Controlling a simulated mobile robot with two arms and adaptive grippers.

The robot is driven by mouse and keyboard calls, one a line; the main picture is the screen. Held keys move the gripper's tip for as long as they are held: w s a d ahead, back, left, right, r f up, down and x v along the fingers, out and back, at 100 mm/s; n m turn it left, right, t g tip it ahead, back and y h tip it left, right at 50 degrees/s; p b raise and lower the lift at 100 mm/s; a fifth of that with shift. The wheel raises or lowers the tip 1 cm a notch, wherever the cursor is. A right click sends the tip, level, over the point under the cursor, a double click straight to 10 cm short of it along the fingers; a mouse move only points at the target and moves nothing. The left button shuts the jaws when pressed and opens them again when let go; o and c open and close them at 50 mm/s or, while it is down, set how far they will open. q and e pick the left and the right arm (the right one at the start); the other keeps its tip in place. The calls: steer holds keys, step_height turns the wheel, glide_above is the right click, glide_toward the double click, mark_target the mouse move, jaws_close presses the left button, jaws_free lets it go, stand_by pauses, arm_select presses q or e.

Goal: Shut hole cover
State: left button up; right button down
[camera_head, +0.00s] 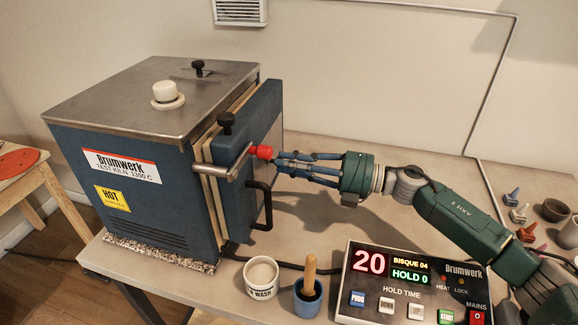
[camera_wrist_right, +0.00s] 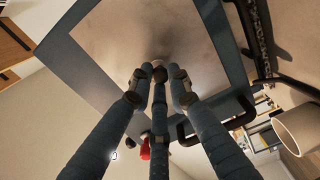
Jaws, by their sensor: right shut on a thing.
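The blue kiln (camera_head: 150,190) stands on the table, and its thick door (camera_head: 262,120) is on its right side. No hole cover can be clearly made out. My right gripper (camera_head: 280,158) reaches in from the right to the door face, beside the red knob (camera_head: 265,152) of the metal latch lever. In the right wrist view its fingers (camera_wrist_right: 160,75) close together at the door panel (camera_wrist_right: 150,35) around a small brownish piece, mostly hidden by the fingertips; I cannot tell what it is. The red knob (camera_wrist_right: 145,148) shows lower, apart from the fingertips. My left gripper is not in view.
A black door handle (camera_head: 264,205) sticks out below the gripper. A white plug (camera_head: 166,92) sits on the kiln top. In front are a white cup (camera_head: 261,278), a blue pot with a wooden-handled tool (camera_head: 307,298) and the control box (camera_head: 410,290).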

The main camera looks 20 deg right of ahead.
stand_by(0.3)
steer(key=c, duration=1.6)
jaws_free()
steer(key=shift+w+d, duration=0.1)
steer(key=shift+c, duration=0.2)
steer(key=v, duration=1.2)
